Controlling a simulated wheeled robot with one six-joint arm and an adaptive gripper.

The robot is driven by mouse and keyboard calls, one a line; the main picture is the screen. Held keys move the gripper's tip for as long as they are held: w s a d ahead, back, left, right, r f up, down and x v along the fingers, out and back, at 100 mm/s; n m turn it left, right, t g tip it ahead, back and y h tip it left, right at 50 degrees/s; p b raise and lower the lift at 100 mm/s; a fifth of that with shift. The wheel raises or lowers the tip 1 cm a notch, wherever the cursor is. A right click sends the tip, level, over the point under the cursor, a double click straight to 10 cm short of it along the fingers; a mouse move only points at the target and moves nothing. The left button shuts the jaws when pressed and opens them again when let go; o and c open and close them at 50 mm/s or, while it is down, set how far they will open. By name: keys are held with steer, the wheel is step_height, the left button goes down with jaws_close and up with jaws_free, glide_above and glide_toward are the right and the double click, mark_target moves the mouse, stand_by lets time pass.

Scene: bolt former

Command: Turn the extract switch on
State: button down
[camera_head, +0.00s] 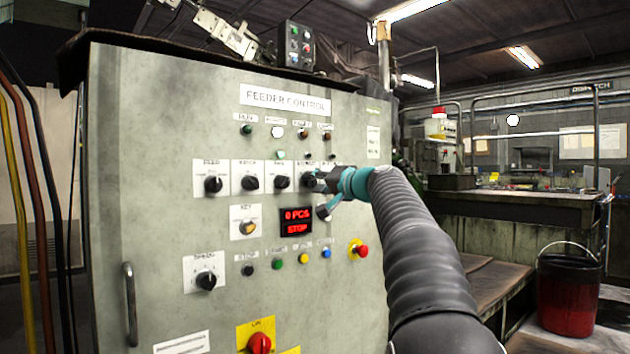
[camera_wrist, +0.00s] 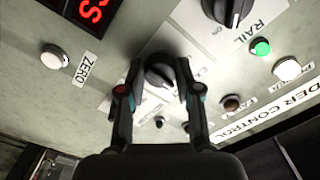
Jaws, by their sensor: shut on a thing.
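The extract switch (camera_wrist: 160,73) is a black rotary knob on a white label plate, in the upper middle of the wrist view. My gripper (camera_wrist: 159,68) has one finger on each side of this knob and is shut on it. The label print beside it is partly covered by the fingers. In the head view my gripper (camera_head: 318,181) is at the right end of the upper knob row, against the grey feeder control panel (camera_head: 140,200). There it hides part of the knob, and I cannot read the knob's pointer angle.
The rail knob (camera_head: 282,182) is just left of my gripper; it also shows in the wrist view (camera_wrist: 230,10). A red display (camera_head: 297,221) reads 0 PCS and STOP. A red button (camera_head: 361,251) sits lower right. A red bucket (camera_head: 567,300) stands on the floor at right.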

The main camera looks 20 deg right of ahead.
steer(key=m+p, duration=0.1)
steer(key=m, duration=0.2)
steer(key=shift+r+m, duration=0.1)
steer(key=shift+m, duration=0.3)
steer(key=m+p, duration=0.2)
steer(key=m, duration=0.2)
steer(key=shift+m, duration=0.3)
steer(key=c, duration=0.8)
jaws_free()
steer(key=v, duration=1.2)
